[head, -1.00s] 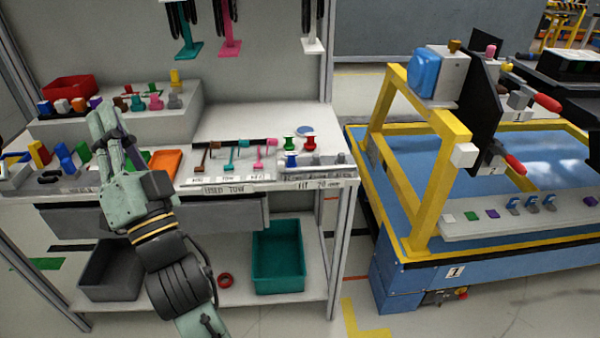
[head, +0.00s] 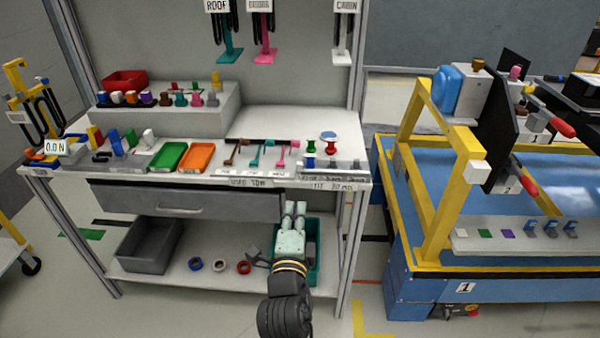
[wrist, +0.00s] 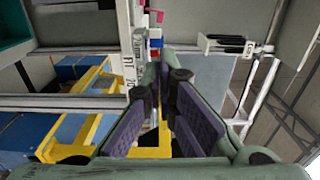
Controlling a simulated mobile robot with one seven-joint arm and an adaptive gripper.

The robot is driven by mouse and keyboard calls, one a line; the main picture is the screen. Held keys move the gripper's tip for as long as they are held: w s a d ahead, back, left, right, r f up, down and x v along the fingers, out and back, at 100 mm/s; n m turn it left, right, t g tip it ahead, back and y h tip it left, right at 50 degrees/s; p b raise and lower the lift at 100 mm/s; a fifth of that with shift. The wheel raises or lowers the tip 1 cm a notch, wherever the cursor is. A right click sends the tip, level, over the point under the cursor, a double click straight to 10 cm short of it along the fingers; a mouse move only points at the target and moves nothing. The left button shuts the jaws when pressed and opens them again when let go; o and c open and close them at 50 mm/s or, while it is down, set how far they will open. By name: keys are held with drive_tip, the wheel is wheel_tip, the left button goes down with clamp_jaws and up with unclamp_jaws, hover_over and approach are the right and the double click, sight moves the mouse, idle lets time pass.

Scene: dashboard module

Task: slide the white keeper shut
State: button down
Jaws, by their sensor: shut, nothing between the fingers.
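A small white block (head: 480,171) sits on the front post of the yellow frame (head: 437,205) at the right in the head view. It may be the white keeper, but I cannot tell for sure, nor whether it is open or shut. My gripper (head: 294,207) is well left of it and lower, in front of the bench by the teal bin, with its fingers pointing up. It is shut and empty. In the wrist view my gripper (wrist: 164,72) shows its purple finger pads, with the bench edge and yellow bars beyond. I cannot make out the keeper there.
The bench (head: 330,183) holds small coloured parts, a green tray (head: 167,156) and an orange tray (head: 197,157). The teal bin (head: 313,270) and grey bin (head: 150,246) stand on its lower shelf. A floor gap separates the bench from the blue platform (head: 420,285).

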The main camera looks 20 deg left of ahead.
drive_tip(key=b, duration=0.2)
approach(300, 165)
drive_tip(key=x, duration=0.6)
drive_tip(key=shift+w+a+p, duration=0.15)
drive_tip(key=shift+w+p, duration=0.2)
drive_tip(key=shift+w, duration=0.1)
